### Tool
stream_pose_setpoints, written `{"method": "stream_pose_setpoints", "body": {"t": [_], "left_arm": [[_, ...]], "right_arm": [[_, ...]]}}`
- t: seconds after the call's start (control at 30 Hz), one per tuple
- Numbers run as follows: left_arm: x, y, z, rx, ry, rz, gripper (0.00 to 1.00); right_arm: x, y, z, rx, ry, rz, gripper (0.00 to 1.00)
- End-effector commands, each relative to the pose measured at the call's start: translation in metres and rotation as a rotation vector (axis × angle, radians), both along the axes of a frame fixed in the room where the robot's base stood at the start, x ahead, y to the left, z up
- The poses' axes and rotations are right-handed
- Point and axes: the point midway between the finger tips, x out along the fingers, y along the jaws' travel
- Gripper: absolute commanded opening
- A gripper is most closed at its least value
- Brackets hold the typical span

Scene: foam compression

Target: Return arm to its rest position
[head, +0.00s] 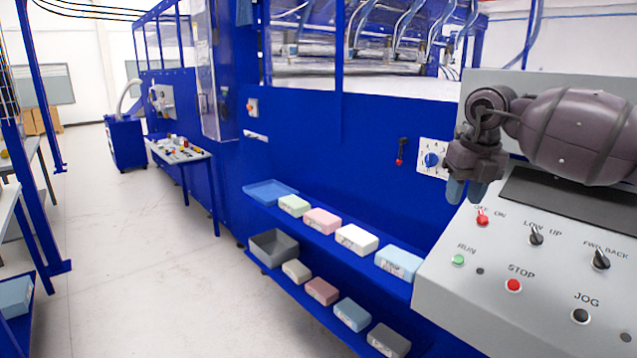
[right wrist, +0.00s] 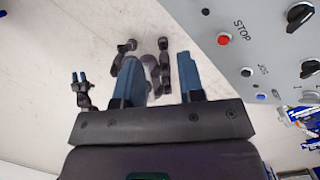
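My right arm comes in from the right in the head view, over the grey control panel (head: 475,262). My right gripper (head: 464,192) points down above the panel's left edge, near the red-tipped OFF/ON switch (head: 483,217). In the right wrist view its two blue fingers (right wrist: 158,78) stand apart with nothing between them. My left gripper is outside the head view. A small gripper with blue tips (right wrist: 80,88) at the left of the right wrist view looks like my left one.
The panel carries a green RUN button (head: 458,259), a red STOP button (head: 513,285) and several black knobs. A blue two-level shelf (head: 325,241) beside it holds foam blocks and trays. The floor at left (head: 130,260) is clear.

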Motion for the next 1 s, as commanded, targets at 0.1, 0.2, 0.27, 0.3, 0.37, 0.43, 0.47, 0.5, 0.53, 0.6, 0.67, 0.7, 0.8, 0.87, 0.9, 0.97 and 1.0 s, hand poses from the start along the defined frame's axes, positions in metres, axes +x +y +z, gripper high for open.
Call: {"method": "stream_pose_setpoints", "body": {"t": [0.1,0.2,0.27,0.3,0.37,0.43,0.47,0.5,0.53,0.6,0.67,0.7,0.8,0.87,0.9,0.97,1.0], "left_arm": [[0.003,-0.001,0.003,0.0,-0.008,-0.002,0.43],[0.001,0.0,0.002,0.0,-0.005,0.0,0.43],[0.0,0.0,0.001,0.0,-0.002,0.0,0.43],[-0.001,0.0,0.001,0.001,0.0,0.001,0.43],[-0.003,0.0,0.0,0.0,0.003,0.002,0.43],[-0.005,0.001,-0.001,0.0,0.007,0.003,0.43],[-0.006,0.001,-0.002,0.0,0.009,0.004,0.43],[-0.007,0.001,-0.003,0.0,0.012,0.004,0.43],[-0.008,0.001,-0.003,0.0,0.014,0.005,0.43],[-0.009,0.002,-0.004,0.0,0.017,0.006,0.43],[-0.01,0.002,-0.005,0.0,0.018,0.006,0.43],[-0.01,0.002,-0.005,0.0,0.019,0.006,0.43],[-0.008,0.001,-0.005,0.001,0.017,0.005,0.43],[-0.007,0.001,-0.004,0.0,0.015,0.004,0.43],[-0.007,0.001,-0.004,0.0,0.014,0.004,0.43],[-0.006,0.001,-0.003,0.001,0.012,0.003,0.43],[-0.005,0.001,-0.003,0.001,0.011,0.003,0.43]], "right_arm": [[0.004,0.048,0.019,0.205,-0.095,0.128,0.36],[0.002,0.097,0.036,0.403,-0.17,0.233,0.36],[-0.002,0.124,0.043,0.527,-0.205,0.281,0.36],[-0.005,0.141,0.046,0.612,-0.223,0.306,0.36],[-0.01,0.164,0.052,0.742,-0.249,0.332,0.36],[-0.017,0.188,0.056,0.899,-0.272,0.345,0.36],[-0.02,0.197,0.058,0.968,-0.28,0.34,0.36],[-0.024,0.208,0.06,1.058,-0.289,0.33,0.36],[-0.026,0.215,0.061,1.128,-0.295,0.317,0.36],[-0.03,0.227,0.062,1.286,-0.303,0.266,0.36],[-0.032,0.232,0.06,1.415,-0.306,0.197,0.36],[-0.032,0.233,0.059,1.494,-0.307,0.145,0.36],[-0.031,0.23,0.049,1.659,-0.301,-0.006,0.36],[-0.029,0.225,0.04,1.743,-0.294,-0.11,0.36],[-0.028,0.221,0.033,1.791,-0.285,-0.181,0.36],[-0.025,0.213,0.02,1.854,-0.273,-0.294,0.36],[-0.024,0.207,0.011,1.891,-0.263,-0.372,0.36]]}}
